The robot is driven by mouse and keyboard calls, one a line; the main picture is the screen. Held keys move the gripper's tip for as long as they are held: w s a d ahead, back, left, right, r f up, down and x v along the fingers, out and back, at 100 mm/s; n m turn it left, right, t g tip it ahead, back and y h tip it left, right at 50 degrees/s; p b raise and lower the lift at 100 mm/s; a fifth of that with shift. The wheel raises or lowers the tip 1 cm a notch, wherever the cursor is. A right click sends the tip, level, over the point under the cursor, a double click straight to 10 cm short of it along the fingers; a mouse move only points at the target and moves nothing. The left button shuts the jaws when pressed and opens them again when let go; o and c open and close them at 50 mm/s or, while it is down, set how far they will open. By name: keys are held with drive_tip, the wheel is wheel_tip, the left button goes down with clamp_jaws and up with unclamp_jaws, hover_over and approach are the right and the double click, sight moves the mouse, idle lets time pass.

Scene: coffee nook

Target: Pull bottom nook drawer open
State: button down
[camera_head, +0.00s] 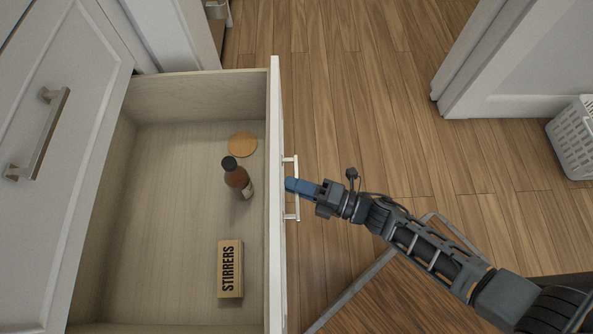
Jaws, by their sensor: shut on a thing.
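The bottom drawer (170,240) stands pulled far out from the white cabinet at left, its inside in full view. Its white front panel (275,250) is seen nearly edge-on and carries a metal bar handle (291,212) on its outer side. My gripper (290,185), with blue fingertips, reaches in from the right and is shut on the middle of this handle. The fingertips hide part of the bar. Inside the drawer are a brown bottle with a dark cap (236,177), a round cork-coloured disc (243,144) and a box marked STIRRERS (230,268).
A closed white cabinet front (60,110) with its own handle (42,135) is at left. Wooden floor (370,110) lies open right of the drawer. A white wall end (500,95) and a white basket (574,138) stand at right.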

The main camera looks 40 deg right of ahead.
drive_tip(key=shift+s, duration=0.1)
drive_tip(key=c, duration=1.2)
unclamp_jaws()
drive_tip(key=p+v, duration=0.1)
drive_tip(key=v, duration=0.6)
drive_tip(key=shift+s+d, duration=0.2)
drive_tip(key=shift+s, duration=0.1)
